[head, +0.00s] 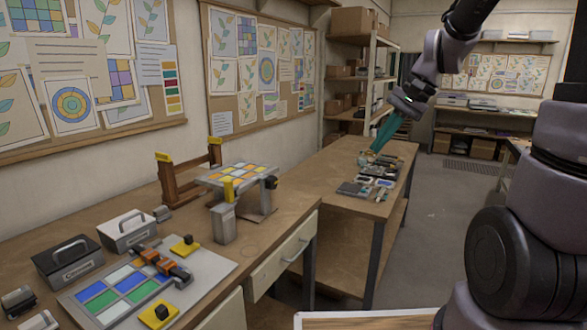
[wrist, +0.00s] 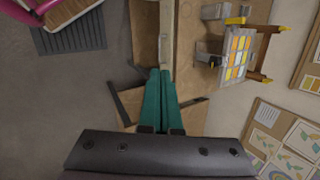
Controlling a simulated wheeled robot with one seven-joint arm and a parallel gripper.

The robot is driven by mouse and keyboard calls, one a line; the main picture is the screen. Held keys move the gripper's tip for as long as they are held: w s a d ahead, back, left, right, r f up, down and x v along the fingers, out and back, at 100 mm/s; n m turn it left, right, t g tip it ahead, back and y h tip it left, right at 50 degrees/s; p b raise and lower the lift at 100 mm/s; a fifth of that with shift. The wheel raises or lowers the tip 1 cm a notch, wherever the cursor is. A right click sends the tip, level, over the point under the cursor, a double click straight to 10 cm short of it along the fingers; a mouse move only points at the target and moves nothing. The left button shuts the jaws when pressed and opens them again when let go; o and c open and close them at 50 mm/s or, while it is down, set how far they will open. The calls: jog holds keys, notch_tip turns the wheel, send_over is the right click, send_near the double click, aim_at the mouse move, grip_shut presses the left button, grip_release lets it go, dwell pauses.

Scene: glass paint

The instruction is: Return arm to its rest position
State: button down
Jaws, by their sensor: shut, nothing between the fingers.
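My gripper (head: 384,135) is in the upper right of the head view, raised above the far part of the workbench. Its long green fingers point down and to the left. In the wrist view the two green fingers (wrist: 160,95) lie side by side with their tips together, and nothing is held between them. My arm reaches up and out from the right side of the head view. The gripper appears apart from the items on the bench below it.
A glass panel of coloured squares (head: 240,176) rests on a stand on the bench. Another coloured panel (head: 125,285) lies at the front left beside two handled boxes (head: 68,262). Small dark items (head: 372,183) lie on the far bench. Open floor (head: 440,210) is to the right.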

jog(key=s+d+r+n+t+h, duration=0.1)
jog(key=s+d+r+t, duration=0.1)
jog(key=s+r, duration=0.2)
jog(key=s+d+r+n+t+h, duration=0.1)
jog(key=s+d+r+t+h, duration=0.1)
jog(key=s+r, duration=0.3)
jog(key=s+t, duration=0.1)
jog(key=s, duration=0.2)
jog(key=shift+d+n+t+h, duration=0.3)
jog(key=shift+d, duration=0.05)
jog(key=shift+r, duration=0.1)
